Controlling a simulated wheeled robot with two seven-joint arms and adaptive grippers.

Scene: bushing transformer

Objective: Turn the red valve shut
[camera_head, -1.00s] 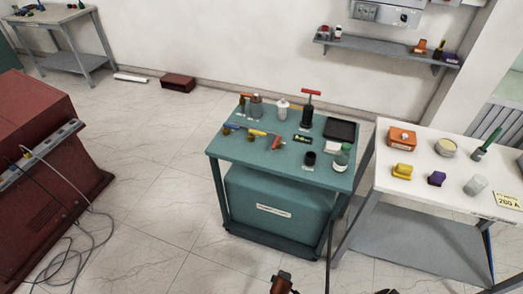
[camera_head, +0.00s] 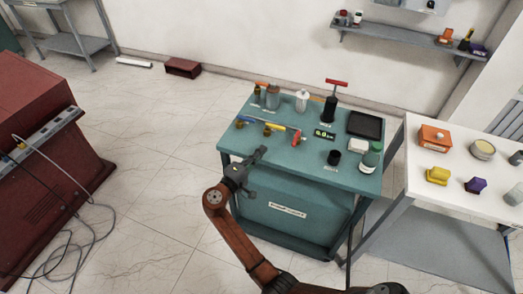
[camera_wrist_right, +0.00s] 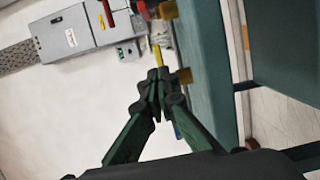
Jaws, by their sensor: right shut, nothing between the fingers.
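The red valve (camera_head: 299,137) is a small valve with a red handle, at the right end of a row on top of the teal cart (camera_head: 228,140). My right gripper (camera_head: 262,152) is shut and empty at the cart's front edge, left of and nearer than the red valve. In the wrist view the fingers (camera_wrist_right: 155,76) meet, near the yellow handle (camera_wrist_right: 157,56) and a brass fitting (camera_wrist_right: 184,76). A small red part (camera_wrist_right: 251,144) shows lower right. My left gripper is out of view.
A black pump with a red T-handle (camera_head: 329,108), bottles, a small display (camera_head: 324,134) and a black tray (camera_head: 365,126) crowd the cart top. A white table (camera_head: 408,168) stands right. A dark red cabinet (camera_head: 40,150) with cables is left. Open floor lies between.

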